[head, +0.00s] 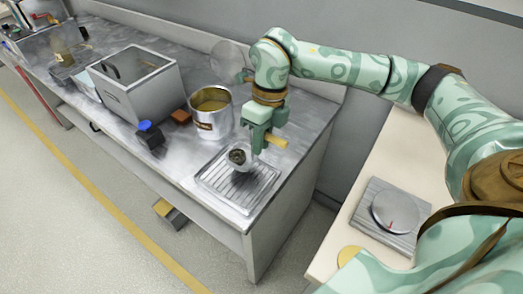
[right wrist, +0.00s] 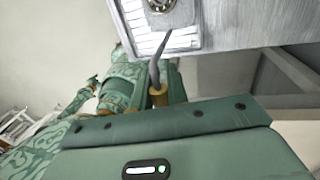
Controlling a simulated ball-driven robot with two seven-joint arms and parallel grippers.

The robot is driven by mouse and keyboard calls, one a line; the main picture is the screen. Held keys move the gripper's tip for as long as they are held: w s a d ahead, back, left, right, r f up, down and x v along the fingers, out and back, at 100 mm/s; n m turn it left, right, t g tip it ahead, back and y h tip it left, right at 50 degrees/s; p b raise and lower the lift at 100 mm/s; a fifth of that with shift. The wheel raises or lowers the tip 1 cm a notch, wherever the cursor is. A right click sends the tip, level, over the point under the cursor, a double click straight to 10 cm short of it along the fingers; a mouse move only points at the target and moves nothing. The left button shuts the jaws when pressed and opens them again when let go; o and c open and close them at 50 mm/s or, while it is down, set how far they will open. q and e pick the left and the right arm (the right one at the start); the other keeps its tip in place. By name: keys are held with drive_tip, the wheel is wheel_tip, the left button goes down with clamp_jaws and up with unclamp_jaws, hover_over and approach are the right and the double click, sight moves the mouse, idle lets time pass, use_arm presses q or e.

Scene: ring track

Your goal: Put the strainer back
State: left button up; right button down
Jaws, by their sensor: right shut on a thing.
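My right gripper (head: 259,148) is above the right end of the steel counter, shut on the wooden handle (head: 276,140) of the strainer. The strainer's small round bowl (head: 238,157), dark inside, is over the ribbed drip tray (head: 208,180). I cannot tell if it touches the tray. In the right wrist view the handle (right wrist: 158,97) and its metal shank lead up to the bowl (right wrist: 160,6), cut by the top edge. My left gripper is not in view.
A steel pot (head: 211,127) with yellowish contents stands left of the tray. A brown block (head: 181,117), a blue-topped dark item (head: 150,134) and a large grey box (head: 137,92) stand farther left. A round scale (head: 395,212) is on the pale table at right.

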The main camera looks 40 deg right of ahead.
wheel_tip(320, 180, down, 4)
drive_tip(key=shift+d+r+b, duration=0.15)
drive_tip(key=shift+r+b, duration=0.1)
drive_tip(key=shift+b, duration=0.45)
drive_tip(key=c, duration=1.4)
unclamp_jaws()
drive_tip(key=shift+f, duration=0.1)
drive_tip(key=p+v, duration=0.4)
drive_tip(key=v, duration=0.8)
